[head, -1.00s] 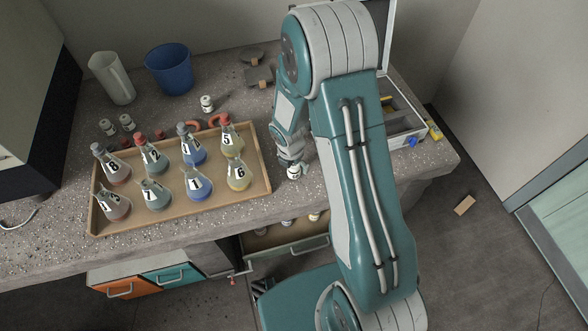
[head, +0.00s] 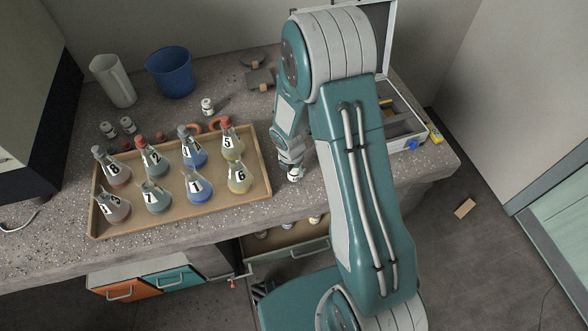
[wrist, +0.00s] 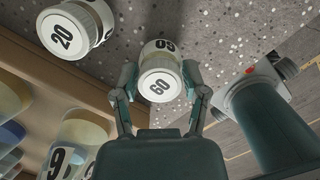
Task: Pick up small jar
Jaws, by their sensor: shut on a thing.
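A small white-capped jar marked 60 (wrist: 160,84) sits between the two fingers of my gripper (wrist: 160,90) in the wrist view, and the fingers are shut on it. In the head view the jar (head: 294,174) shows below my gripper (head: 292,165), just right of the flask tray, over the bench near its front edge. Whether its base touches the bench is hard to tell.
A wooden tray (head: 262,160) of numbered flasks stands left of my gripper. A blue bucket (head: 170,72), a white pitcher (head: 113,80) and a small jar (head: 207,106) are behind it. An open case (head: 405,138) is at the right. An open drawer (head: 290,250) is below the bench edge.

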